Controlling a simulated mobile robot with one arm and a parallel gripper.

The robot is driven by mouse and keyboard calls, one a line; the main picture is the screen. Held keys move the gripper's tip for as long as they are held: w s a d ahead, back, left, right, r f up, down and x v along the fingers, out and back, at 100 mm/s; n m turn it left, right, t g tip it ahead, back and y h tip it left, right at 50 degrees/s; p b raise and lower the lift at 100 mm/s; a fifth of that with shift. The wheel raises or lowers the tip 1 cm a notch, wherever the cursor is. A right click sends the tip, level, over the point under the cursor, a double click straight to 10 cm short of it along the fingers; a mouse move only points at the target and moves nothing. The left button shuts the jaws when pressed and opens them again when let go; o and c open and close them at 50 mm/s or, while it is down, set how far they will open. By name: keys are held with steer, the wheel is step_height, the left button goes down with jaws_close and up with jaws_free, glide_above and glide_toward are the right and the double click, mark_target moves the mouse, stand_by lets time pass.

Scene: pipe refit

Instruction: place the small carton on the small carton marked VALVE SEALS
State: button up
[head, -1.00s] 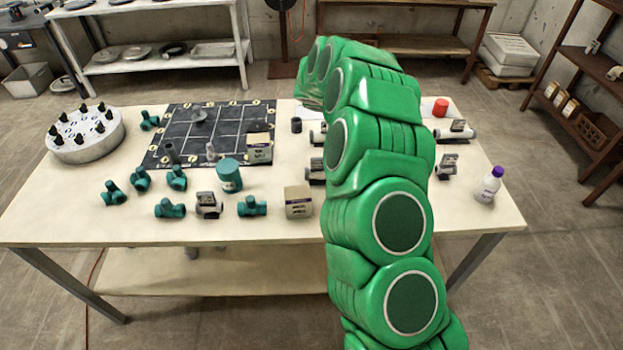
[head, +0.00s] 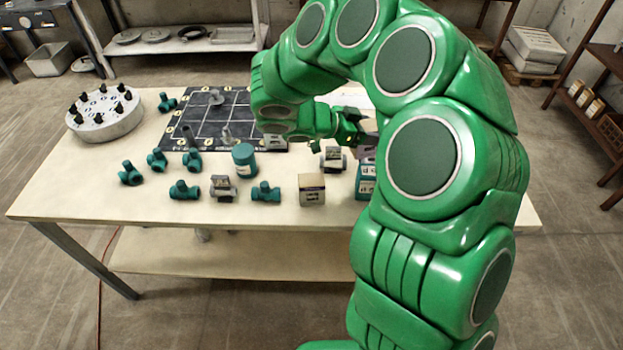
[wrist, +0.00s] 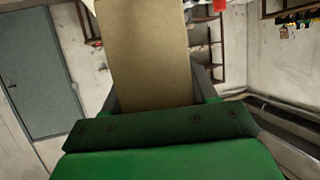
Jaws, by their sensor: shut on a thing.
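My gripper (wrist: 158,98) is shut on a plain tan carton (wrist: 145,50), which fills the middle of the wrist view between the fingers. In the head view my gripper (head: 350,135) is above the table's right half, partly hidden by my arm. A small tan carton (head: 312,189) with a dark printed label stands at the table's front, below and left of my gripper. Another carton (head: 275,143) shows partly under my wrist at the mat's right edge. The print on both is too small to read, so I cannot tell which says VALVE SEALS.
My arm hides the table's right side. Bare tabletop lies along the front edge.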

steer(key=s+a+r+n+t+y, duration=0.25)
steer(key=s+a, duration=0.25)
steer(key=s, duration=0.3)
steer(key=s+a+r+n+t+y, duration=0.1)
steer(key=s+a+r+n+t, duration=0.2)
steer(key=s+a, duration=0.3)
glide_above(315, 177)
steer(key=shift+f, duration=6.15)
steer(key=o, duration=1.1)
steer(key=shift+f, duration=0.1)
